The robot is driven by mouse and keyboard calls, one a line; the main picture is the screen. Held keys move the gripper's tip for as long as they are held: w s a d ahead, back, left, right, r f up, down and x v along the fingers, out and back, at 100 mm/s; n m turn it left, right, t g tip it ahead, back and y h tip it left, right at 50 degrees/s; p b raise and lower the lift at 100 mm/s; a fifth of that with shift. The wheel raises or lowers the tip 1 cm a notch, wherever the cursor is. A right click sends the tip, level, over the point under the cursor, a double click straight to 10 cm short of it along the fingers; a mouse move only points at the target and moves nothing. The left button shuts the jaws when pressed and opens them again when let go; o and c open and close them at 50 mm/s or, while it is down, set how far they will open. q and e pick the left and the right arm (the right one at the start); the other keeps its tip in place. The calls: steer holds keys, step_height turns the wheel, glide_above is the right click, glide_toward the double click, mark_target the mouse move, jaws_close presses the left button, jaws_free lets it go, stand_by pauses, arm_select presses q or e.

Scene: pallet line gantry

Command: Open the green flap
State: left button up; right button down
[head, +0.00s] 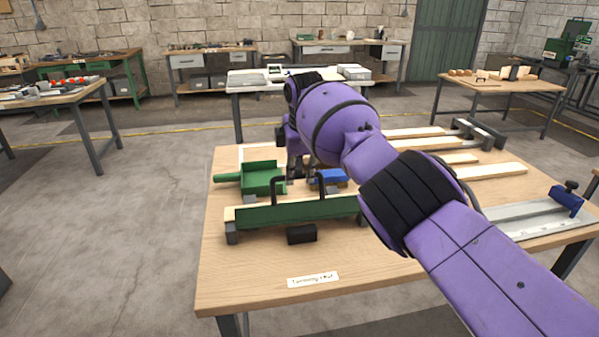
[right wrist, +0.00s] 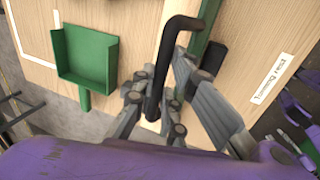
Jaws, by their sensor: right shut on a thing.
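The green flap (head: 300,213) is a long, narrow panel near the front of the wooden table, between grey end blocks. A strip of it shows in the right wrist view (right wrist: 207,22). A black bent handle (head: 273,192) rises from it; its bar (right wrist: 158,70) runs between my right fingers in the right wrist view. My right gripper (head: 301,170) is shut on this handle, above and behind the flap. Its fingers (right wrist: 160,105) hide part of the bar. My arm covers the flap's right end. My left gripper is not in view.
A green scoop-like tray (head: 262,177) and a blue block (head: 331,178) lie behind the flap. A black block (head: 302,234) and a white label (head: 313,280) lie in front. Wooden boards (head: 490,171) and a metal fixture with a blue end (head: 566,200) are at right.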

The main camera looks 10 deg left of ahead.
steer(key=shift+w+r, duration=0.3)
steer(key=shift+r, duration=0.1)
steer(key=c, duration=1.9)
jaws_free()
steer(key=shift+w, duration=0.1)
steer(key=shift+o, duration=0.5)
steer(key=shift+w+a+f, duration=0.1)
steer(key=shift+f, duration=0.2)
steer(key=v, duration=1.2)
steer(key=shift+f, duration=0.1)
